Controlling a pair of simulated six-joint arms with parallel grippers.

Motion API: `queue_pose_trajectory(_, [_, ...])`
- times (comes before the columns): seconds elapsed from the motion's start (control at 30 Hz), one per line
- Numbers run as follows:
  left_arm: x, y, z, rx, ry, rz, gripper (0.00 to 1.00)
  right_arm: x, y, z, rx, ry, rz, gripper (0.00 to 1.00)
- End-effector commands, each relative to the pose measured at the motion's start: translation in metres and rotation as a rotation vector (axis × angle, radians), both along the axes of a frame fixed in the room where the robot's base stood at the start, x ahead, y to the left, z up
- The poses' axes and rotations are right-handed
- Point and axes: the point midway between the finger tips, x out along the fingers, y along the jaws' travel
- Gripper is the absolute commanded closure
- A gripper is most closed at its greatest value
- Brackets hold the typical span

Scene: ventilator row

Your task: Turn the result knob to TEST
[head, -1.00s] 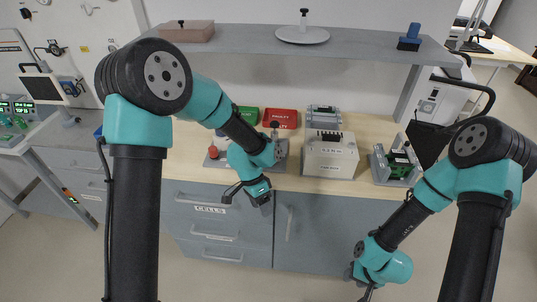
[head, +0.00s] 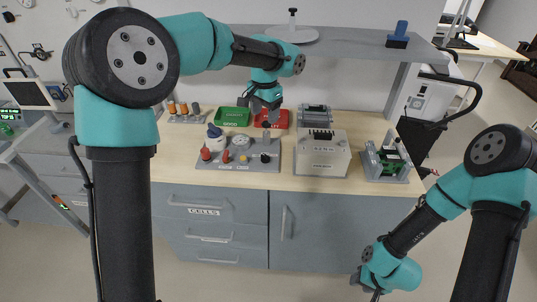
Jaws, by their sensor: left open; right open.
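A grey control plate (head: 231,164) lies on the wooden bench and carries several small fittings. Among them are a black knob (head: 265,157) at its right front, red-topped parts at its left and a yellowish round part (head: 240,142). I cannot read which fitting is the result knob or see a TEST mark. My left gripper (head: 263,112) is open and points down above the back right of the plate, near the red tray. It seems apart from the black knob. My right gripper (head: 376,294) hangs low in front of the cabinets, far from the plate, open, its fingertips small and dark.
A green tray (head: 233,117) and a red tray (head: 279,119) stand behind the plate. A beige box (head: 322,158) stands to its right, then a grey fixture with a green part (head: 391,160). A grey shelf (head: 345,42) crosses above the bench.

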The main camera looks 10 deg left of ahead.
Motion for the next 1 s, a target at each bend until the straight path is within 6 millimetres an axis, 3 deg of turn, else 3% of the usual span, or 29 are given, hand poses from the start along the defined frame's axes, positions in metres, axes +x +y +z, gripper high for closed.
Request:
queue_pose_trajectory(0.37, [0.000, 0.000, -0.013, 0.000, 0.004, -0.002, 0.38, 0.000, 0.000, 0.000, 0.000, 0.000, 0.000, 0.57])
queue_pose_trajectory(1.0, [-0.001, 0.000, -0.117, -0.001, 0.005, -0.003, 0.38, 0.000, 0.000, 0.000, 0.000, 0.000, 0.000, 0.57])
